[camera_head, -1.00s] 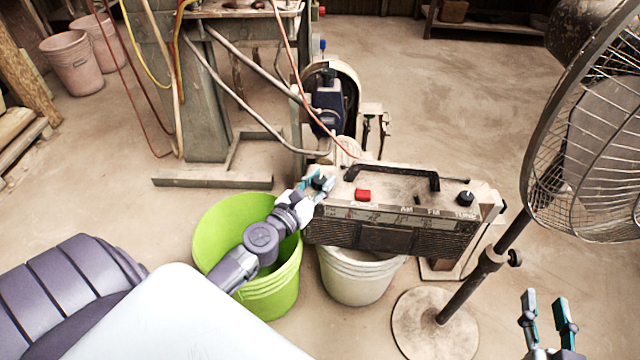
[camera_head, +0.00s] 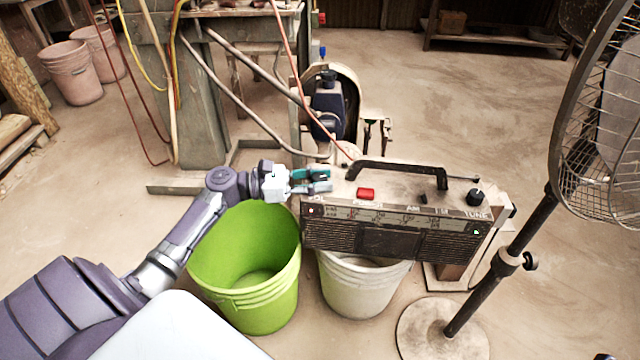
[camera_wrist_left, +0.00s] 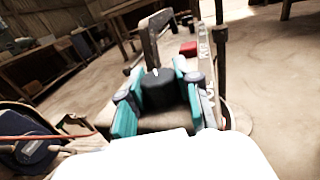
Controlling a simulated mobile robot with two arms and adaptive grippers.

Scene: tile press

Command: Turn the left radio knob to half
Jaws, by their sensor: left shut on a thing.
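The radio (camera_head: 400,214) is a worn, pale box with a black carry handle, a red button and a dark grille. A red light and a green light show on its front. My left gripper (camera_head: 324,181) lies level at its top left corner, fingers pointing right, shut on the black left knob. The left wrist view shows this knob (camera_wrist_left: 157,92) between the teal finger pads (camera_wrist_left: 158,98). Its pale mark points toward the handle. The fingers mostly hide the knob in the head view. Only a dark scrap of my right gripper (camera_head: 604,356) shows at the bottom edge.
The right knob (camera_head: 474,197) is free. A fan (camera_head: 507,262) stands close on the right. A grinder (camera_head: 330,105) and hanging hoses are behind.

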